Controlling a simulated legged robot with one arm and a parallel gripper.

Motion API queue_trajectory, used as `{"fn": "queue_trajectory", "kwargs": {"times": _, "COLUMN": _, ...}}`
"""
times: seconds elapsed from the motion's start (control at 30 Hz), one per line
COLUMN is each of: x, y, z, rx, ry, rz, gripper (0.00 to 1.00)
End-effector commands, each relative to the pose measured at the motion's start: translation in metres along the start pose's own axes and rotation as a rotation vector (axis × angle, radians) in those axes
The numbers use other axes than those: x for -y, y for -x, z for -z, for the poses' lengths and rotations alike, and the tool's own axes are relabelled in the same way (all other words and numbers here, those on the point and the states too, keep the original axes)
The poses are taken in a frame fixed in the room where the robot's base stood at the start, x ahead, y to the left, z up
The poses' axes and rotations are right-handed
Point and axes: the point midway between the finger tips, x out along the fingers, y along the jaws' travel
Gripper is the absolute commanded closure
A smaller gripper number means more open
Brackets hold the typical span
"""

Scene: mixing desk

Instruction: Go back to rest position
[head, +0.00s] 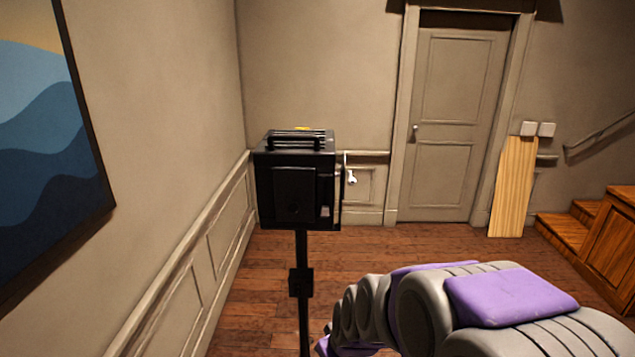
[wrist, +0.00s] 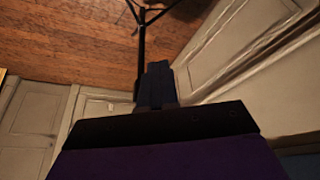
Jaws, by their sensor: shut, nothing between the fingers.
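My gripper (wrist: 157,84) shows in the wrist view as dark fingers closed together, with nothing between them, beyond a black plate and a purple casing. The fingers overlap the line of a thin black stand pole; I cannot tell how far apart they are. In the head view my grey and purple arm reaches in from the lower right, bent down toward the bottom edge. The gripper itself cannot be made out there.
A black box (head: 289,192) with a top handle and a white-tipped side lever stands on a black pole (head: 304,315) near the left wall. A closed door (head: 455,125), a leaning wooden board (head: 513,187) and wooden steps (head: 570,232) are behind. Wood floor (head: 420,248) lies open between.

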Motion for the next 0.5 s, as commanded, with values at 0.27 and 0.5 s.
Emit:
{"fn": "queue_trajectory", "kwargs": {"times": 0.27, "x": 0.014, "y": 0.074, "z": -0.11, "rx": 0.233, "ry": -0.228, "rz": 0.012, "gripper": 1.0}}
{"fn": "queue_trajectory", "kwargs": {"times": 0.5, "x": 0.033, "y": 0.127, "z": -0.203, "rx": 0.432, "ry": -0.432, "rz": -0.021, "gripper": 1.0}}
